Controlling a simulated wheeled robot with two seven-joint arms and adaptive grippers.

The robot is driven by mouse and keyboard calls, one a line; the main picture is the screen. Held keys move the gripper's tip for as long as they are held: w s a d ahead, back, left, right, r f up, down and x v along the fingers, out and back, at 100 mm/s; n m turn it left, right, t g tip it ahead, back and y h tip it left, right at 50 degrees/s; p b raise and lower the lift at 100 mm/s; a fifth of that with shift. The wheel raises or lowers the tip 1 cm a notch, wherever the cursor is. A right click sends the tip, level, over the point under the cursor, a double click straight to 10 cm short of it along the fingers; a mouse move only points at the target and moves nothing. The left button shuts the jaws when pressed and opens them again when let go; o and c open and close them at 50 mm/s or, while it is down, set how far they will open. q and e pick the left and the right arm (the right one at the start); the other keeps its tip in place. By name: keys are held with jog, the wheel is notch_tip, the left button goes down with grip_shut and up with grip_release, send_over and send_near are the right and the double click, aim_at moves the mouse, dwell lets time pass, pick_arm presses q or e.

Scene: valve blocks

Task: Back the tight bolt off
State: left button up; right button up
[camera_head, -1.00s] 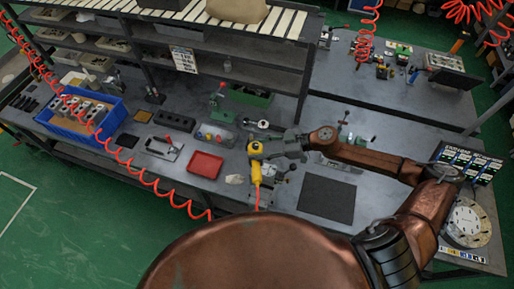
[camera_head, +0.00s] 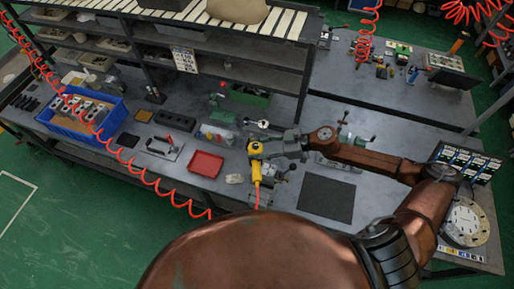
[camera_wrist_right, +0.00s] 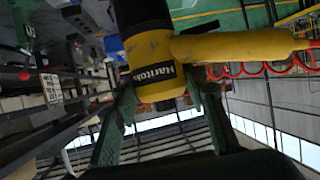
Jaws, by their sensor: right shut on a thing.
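My right gripper (camera_head: 272,149) reaches in from the right over the workbench and is shut on a yellow power tool (camera_head: 256,165). In the right wrist view the yellow and black tool (camera_wrist_right: 155,68), with a "Hanttoke"-like label, sits between the gripper's green fingers (camera_wrist_right: 160,110). The tool's red coiled hose (camera_head: 257,195) hangs from its lower end. Below and behind the tool is a grey metal fixture (camera_head: 280,188), partly hidden by the tool and my arm. I cannot make out the bolt. My left gripper is not in view.
A red tray (camera_head: 206,164) lies left of the tool, and a blue crate of metal blocks (camera_head: 82,113) stands farther left. A dark mat (camera_head: 327,198) lies to the right. A red coiled hose (camera_head: 150,177) crosses the bench front. A shelf rack (camera_head: 240,60) stands behind.

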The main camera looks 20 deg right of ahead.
jog(key=shift+f, duration=0.75)
dwell(0.6)
jog(key=shift+r+p, duration=0.1)
jog(key=shift+p, duration=0.2)
dwell(0.7)
jog(key=shift+f+p, duration=0.2)
jog(key=shift+p, duration=0.1)
dwell(0.8)
jog(key=shift+s+f, duration=0.15)
jog(key=shift+f, duration=0.15)
dwell(1.4)
jog(key=shift+p, duration=0.8)
dwell(1.4)
